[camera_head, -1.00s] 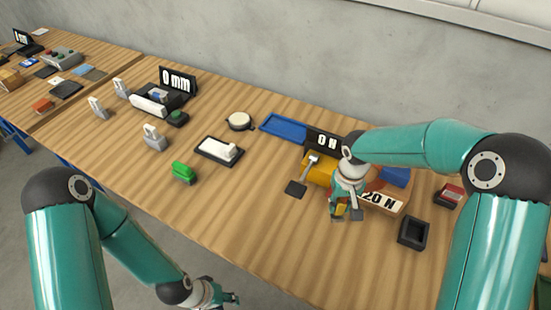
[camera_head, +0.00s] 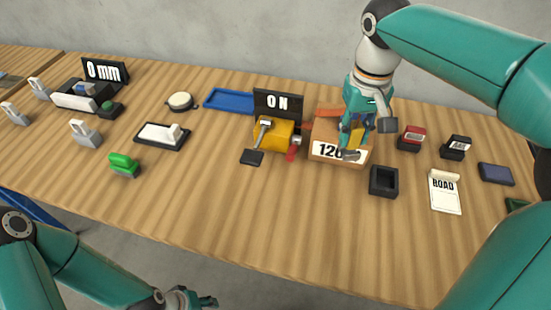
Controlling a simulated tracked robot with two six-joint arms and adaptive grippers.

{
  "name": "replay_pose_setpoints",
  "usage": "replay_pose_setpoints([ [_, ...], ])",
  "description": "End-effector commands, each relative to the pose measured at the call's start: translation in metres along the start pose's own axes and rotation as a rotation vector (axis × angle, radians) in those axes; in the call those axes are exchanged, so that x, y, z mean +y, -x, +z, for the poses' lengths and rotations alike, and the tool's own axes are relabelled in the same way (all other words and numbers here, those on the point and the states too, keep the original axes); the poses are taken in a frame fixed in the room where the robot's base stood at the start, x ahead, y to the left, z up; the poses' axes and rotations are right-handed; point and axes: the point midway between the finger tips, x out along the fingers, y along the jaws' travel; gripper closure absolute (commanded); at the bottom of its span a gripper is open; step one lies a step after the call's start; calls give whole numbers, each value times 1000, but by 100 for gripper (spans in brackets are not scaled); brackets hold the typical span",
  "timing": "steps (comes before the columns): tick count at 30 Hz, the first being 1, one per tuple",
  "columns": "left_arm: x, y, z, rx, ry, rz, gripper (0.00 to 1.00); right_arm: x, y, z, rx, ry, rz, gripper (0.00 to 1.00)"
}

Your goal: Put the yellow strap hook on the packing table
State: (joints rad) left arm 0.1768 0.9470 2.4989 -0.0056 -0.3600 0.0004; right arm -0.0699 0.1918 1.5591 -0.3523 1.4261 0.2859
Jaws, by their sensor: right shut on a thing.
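My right gripper (camera_head: 368,140) is shut on a small yellow piece (camera_head: 343,136), which looks like the yellow strap hook. The fingers hide most of it. The gripper is in front of and over the open wooden box (camera_head: 317,148) with a "120" label; I cannot tell whether the hook touches the box. The wooden table (camera_head: 250,215) runs under all of this; nothing marks it as the packing table. My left gripper (camera_head: 190,301) is low at the bottom edge, in front of the table, and its jaws are unclear.
A yellow device (camera_head: 272,134) with a "0 N" display (camera_head: 278,103) stands left of the box. The table's front middle is clear.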

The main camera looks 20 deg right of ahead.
Motion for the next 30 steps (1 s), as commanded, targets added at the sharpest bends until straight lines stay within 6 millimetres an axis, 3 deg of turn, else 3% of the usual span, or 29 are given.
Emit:
replay_pose_setpoints([
  [4,0,0,0,1,0,0,60,0,-4,1,-2,0,0,100],
  [8,-1,-2,0,1,0,0,60,1,-24,1,-5,-1,1,100],
  [21,-2,-5,0,1,0,0,60,1,-134,1,-5,0,1,100],
  [30,-2,-6,0,1,0,0,60,1,-162,0,-2,-1,1,100],
])
